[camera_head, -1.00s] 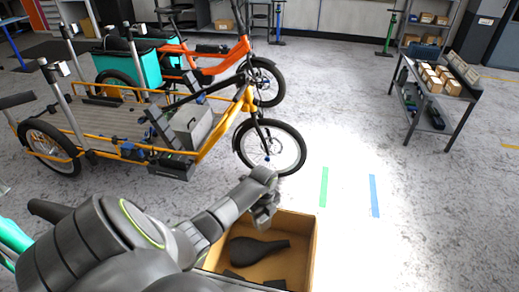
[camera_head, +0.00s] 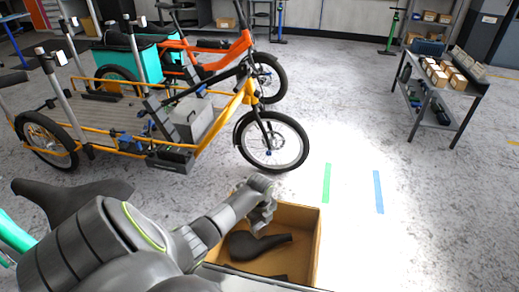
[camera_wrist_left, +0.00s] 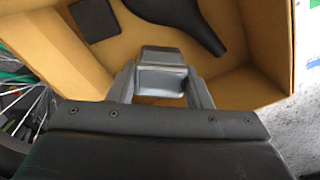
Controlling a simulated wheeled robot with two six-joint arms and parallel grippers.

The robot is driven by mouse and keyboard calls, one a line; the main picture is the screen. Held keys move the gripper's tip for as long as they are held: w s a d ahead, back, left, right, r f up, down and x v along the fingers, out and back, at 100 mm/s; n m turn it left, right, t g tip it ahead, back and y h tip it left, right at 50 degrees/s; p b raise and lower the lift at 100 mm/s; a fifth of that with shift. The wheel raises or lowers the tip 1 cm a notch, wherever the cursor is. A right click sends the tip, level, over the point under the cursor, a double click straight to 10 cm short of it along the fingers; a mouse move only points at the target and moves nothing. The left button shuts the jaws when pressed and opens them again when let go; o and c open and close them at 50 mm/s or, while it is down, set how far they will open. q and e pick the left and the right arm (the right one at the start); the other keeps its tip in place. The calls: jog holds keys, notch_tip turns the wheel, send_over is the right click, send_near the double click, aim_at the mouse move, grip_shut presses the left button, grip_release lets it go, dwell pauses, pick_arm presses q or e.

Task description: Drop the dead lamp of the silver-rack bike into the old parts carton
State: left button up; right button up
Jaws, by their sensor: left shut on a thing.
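The old parts carton (camera_head: 312,250) is an open brown box at the lower middle of the head view. A black saddle (camera_head: 258,244) lies in it, and the wrist view shows a flat dark part (camera_wrist_left: 94,18) beside the saddle. My left gripper (camera_head: 262,216) is over the carton's left-middle part, pointing down. In the left wrist view it is shut on a small grey block-shaped lamp (camera_wrist_left: 163,72), held between the two fingers above the carton's inside. The lamp is hidden in the head view. My right gripper is out of view.
A yellow cargo bike (camera_head: 222,118) and an orange bike (camera_head: 215,58) stand behind the carton. A black saddle (camera_head: 70,196) and teal tube (camera_head: 14,236) are close at left. A metal bench (camera_head: 440,95) stands at right. The floor with green and blue tape is clear.

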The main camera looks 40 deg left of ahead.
pick_arm(q)
jog(key=o, duration=1.1)
notch_tip(320, 180, up, 18)
jog(key=shift+f+p, duration=0.25)
jog(key=shift+p, duration=0.95)
